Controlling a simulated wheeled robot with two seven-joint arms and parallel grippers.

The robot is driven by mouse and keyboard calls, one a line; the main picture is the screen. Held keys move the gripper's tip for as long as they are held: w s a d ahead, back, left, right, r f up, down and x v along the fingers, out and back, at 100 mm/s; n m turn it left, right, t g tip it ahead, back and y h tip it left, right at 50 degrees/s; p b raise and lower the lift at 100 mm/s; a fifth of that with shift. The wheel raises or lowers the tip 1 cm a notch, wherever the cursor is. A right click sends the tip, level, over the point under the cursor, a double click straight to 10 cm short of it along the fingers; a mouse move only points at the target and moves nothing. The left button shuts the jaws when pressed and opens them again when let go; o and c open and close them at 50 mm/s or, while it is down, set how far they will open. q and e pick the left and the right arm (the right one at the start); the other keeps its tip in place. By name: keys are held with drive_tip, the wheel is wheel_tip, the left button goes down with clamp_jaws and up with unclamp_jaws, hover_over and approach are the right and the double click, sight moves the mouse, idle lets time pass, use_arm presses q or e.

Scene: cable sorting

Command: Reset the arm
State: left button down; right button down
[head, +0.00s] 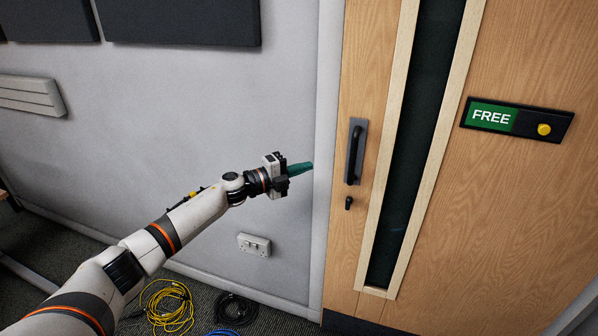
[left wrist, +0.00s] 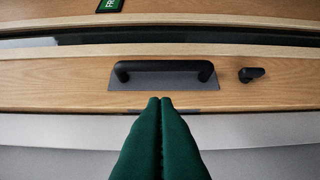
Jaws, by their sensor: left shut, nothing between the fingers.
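My left arm reaches in from the left in the head view. Its gripper (head: 303,169) has green fingers, shut together with nothing between them, and points right toward the wooden door. In the left wrist view the two green fingertips (left wrist: 160,101) meet just below the black door handle (left wrist: 164,70). The handle also shows in the head view (head: 354,153), to the right of the fingertips and apart from them. My right gripper is not in view.
The wooden door (head: 530,215) has a sign (head: 493,116) reading FREE and a small black latch (head: 348,203). A wall socket (head: 254,244) is below my arm. Yellow (head: 169,307), black (head: 236,308) and blue cables lie on the carpet. Open air surrounds the gripper.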

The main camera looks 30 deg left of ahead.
use_arm(q)
drive_tip(key=s+a+f+n+y, duration=0.1)
drive_tip(key=s+f+n+y, duration=0.2)
drive_tip(key=f, duration=0.8)
drive_tip(key=s+a+f+n+y, duration=0.1)
drive_tip(key=s+f+n+y, duration=0.1)
drive_tip(key=f+n, duration=0.6)
drive_tip(key=s+f+n+g+y, duration=0.2)
drive_tip(key=s+f, duration=0.5)
drive_tip(key=f, duration=0.5)
drive_tip(key=s+f+n+g+y, duration=0.2)
drive_tip(key=s+f, duration=0.6)
drive_tip(key=f, duration=0.4)
drive_tip(key=s+d+f+n+g+y, duration=0.1)
drive_tip(key=s+d+f+n+g, duration=0.15)
drive_tip(key=s+f, duration=0.6)
drive_tip(key=s+d+f+n+g, duration=0.25)
drive_tip(key=s+f, duration=0.25)
drive_tip(key=s, duration=0.7)
drive_tip(key=s+d+f+n+g, duration=0.1)
drive_tip(key=s+d+f+g, duration=0.1)
drive_tip(key=s, duration=0.9)
drive_tip(key=s+d+f+n+g, duration=0.1)
drive_tip(key=s+d+f+g, duration=0.2)
drive_tip(key=s, duration=0.7)
drive_tip(key=shift+s, duration=0.35)
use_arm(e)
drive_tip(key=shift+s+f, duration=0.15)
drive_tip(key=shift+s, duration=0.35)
